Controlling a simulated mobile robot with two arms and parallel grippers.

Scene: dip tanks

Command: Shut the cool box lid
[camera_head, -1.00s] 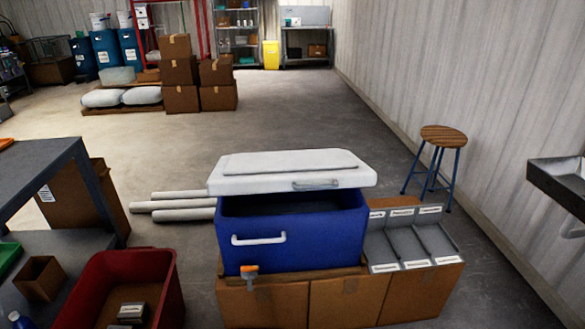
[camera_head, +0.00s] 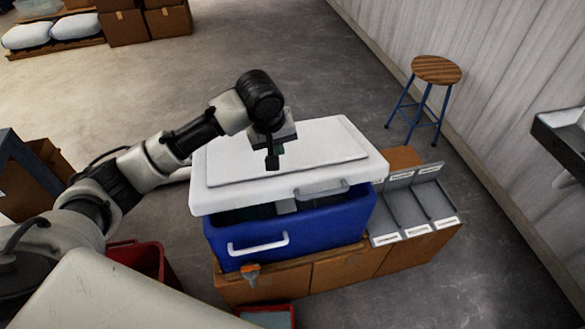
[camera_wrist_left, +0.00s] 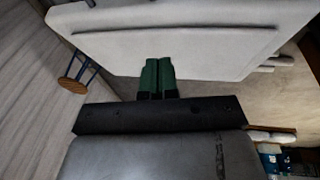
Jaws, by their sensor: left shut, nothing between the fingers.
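My left gripper (camera_head: 272,163) is over the lid's top, shut and empty, fingers pointing down. In the left wrist view the green fingertips (camera_wrist_left: 157,65) are together in front of the white lid (camera_wrist_left: 180,45); I cannot tell whether they touch it. My right gripper is not in view.
A red bin (camera_head: 140,258) stands at the left, partly behind my arm. A wooden stool (camera_head: 436,70) stands by the wall. Floor behind the box is clear.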

